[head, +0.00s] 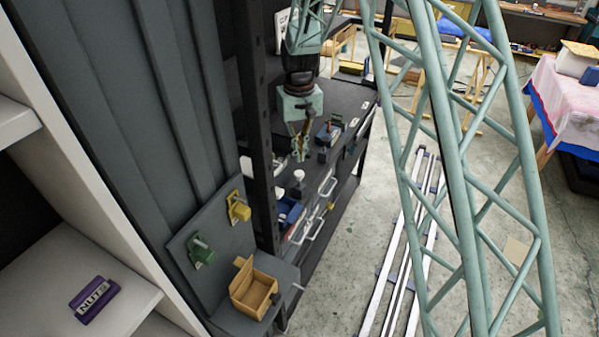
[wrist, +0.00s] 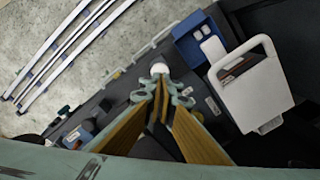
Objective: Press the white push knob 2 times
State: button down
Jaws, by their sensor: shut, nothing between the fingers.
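The white push knob (head: 298,175) is a small round white cap on the dark bench, below my gripper in the head view. In the wrist view the knob (wrist: 160,68) shows just beyond the fingertips, close to them. My gripper (head: 301,156) points down and is shut with nothing held. Its fingers come together in the wrist view (wrist: 164,92). In the head view a small gap seems to show between the tips and the knob. The knob's base is partly hidden by the fingertips in the wrist view.
A cardboard box (head: 254,293) and green and yellow fixtures are nearer. Rails (head: 398,262) lie on the floor.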

notch_tip(320, 180, up, 4)
jog(key=shift+r+p, duration=0.15)
jog(key=shift+p, duration=0.7)
dwell(0.4)
jog(key=s+d+r+m+t+b, duration=0.1)
jog(key=s+d+r+b, duration=0.25)
jog(key=s+r, duration=0.75)
jog(key=s+d+r+t+b, duration=0.15)
jog(key=s+d+r, duration=0.35)
jog(key=s+r, duration=0.6)
jog(key=s+d+f+b, duration=0.1)
jog(key=s+d+b, duration=0.1)
jog(key=s, duration=1.3)
jog(key=s+d+f+m+t+b, duration=0.1)
jog(key=s+d+b, duration=0.2)
jog(key=s, duration=1.2)
jog(key=shift+s+m+b, duration=0.3)
jog(key=shift+b, duration=0.35)
